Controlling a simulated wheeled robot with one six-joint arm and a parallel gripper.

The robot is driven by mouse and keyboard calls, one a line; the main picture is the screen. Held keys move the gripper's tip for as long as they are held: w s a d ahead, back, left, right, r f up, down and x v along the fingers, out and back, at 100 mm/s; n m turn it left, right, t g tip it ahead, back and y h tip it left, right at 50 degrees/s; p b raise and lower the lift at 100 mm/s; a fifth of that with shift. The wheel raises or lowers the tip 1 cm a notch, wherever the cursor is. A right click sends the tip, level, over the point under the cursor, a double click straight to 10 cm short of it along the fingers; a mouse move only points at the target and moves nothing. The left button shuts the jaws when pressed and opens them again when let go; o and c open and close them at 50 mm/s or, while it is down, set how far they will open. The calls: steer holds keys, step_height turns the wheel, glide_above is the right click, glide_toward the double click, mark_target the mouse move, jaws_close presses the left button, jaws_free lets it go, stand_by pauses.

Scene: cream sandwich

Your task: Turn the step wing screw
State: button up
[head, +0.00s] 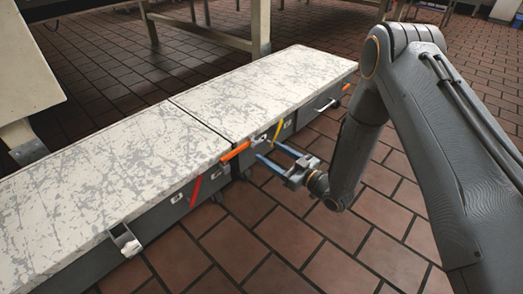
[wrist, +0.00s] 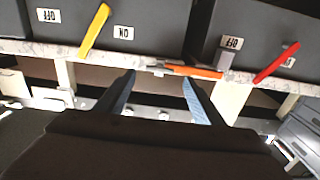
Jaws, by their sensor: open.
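My gripper (head: 266,150) reaches from the right toward the front edge of the long step, its two blue fingers apart with nothing seen between them. In the wrist view the gripper (wrist: 160,77) points at the step's edge, one fingertip near an orange handle (wrist: 195,71). That handle (head: 235,151) also shows in the head view. A small grey fitting (head: 260,140) sits beside it at the edge; a grey piece (wrist: 226,60) stands by the handle in the wrist view. I cannot tell for certain which small part is the wing screw, nor see contact.
The step's worn white top (head: 265,90) runs diagonally across the head view. A yellow lever (wrist: 95,30) and a red lever (wrist: 276,63) flank the fingers, near ON and OFF labels. A grey bracket (head: 124,240) projects at left. The tiled floor (head: 330,250) in front is clear.

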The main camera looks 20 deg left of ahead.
mark_target(258, 145)
steer(key=shift+b+x, duration=1)
steer(key=shift+x, duration=1.65)
steer(key=c, duration=1.1)
steer(key=shift+o, duration=0.3)
